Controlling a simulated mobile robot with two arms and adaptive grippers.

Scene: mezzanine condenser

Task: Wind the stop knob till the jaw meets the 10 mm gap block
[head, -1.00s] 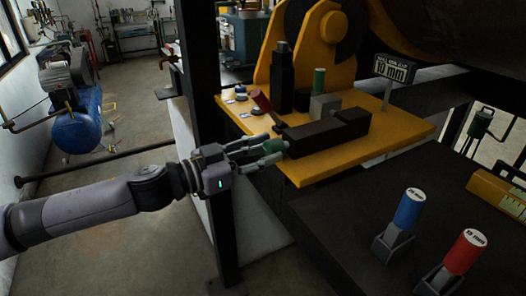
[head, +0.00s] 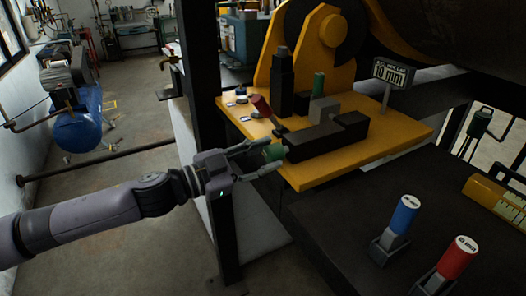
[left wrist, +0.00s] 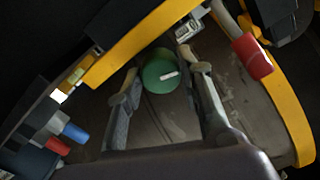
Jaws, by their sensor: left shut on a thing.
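The green stop knob (head: 273,153) is at the near left end of a dark slide (head: 312,141) on a yellow plate. My left gripper (head: 272,158) is shut on it, a finger on each side. In the left wrist view the green knob (left wrist: 160,72) shows a white mark on its end, between the fingers. A grey block (head: 323,108), perhaps the jaw, and a darker block (head: 352,122) sit along the slide. A green-topped piece (head: 319,82), perhaps the gap block, stands behind the grey block. Any gap between them is hidden. My right gripper is out of view.
A "10 mm" sign (head: 394,72) stands on the yellow plate (head: 300,181). A red-handled lever (head: 261,105) leans near the knob. Blue (head: 405,214) and red (head: 458,257) cylinders stand in holders on the dark front bench. A dark post (head: 205,90) rises behind my arm.

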